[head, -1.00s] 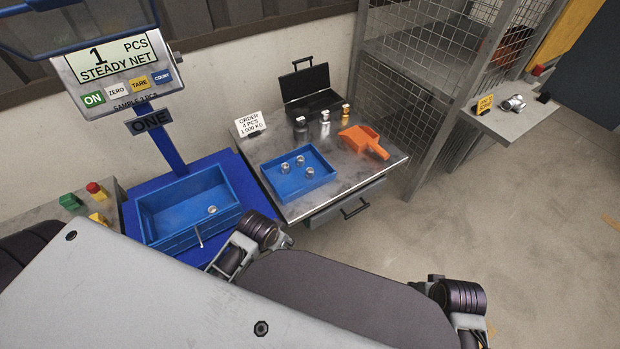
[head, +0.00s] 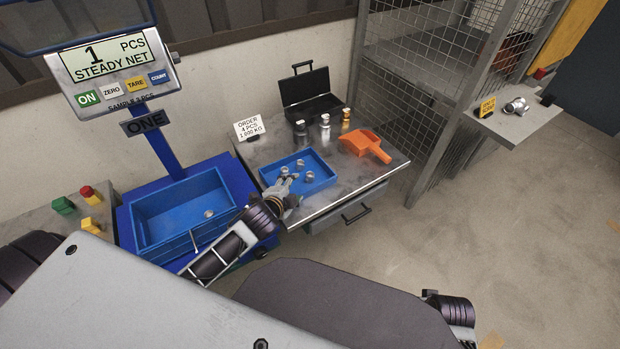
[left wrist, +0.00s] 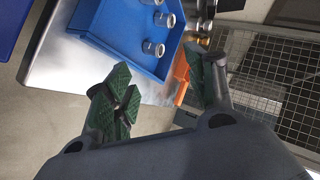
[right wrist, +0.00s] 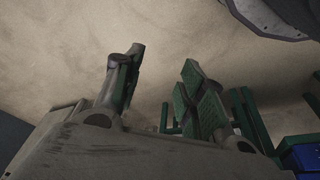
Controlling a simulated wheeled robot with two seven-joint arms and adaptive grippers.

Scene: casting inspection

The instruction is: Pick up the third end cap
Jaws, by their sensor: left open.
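Several small silvery end caps stand in the small blue tray (head: 325,182) on the metal table. One cap (head: 309,176) is at the tray's middle, one (head: 300,163) behind it, and one (head: 284,171) lies to the left beside my gripper. My left gripper (head: 287,185) is open at the tray's near left edge, fingers apart and empty. The left wrist view shows its spread green-padded fingers (left wrist: 165,92) short of the nearest cap (left wrist: 152,48). Another cap (head: 208,213) sits in the larger blue bin (head: 150,213) on the scale. My right gripper (right wrist: 162,75) is open and empty, away from the caps.
The scale display (head: 105,60) reads 1 PCS. An orange scoop (head: 366,145), metal weights (head: 325,126), an open black case (head: 306,95) and an order card (head: 249,127) stand on the table around the tray. A wire cage (head: 415,90) rises to the right.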

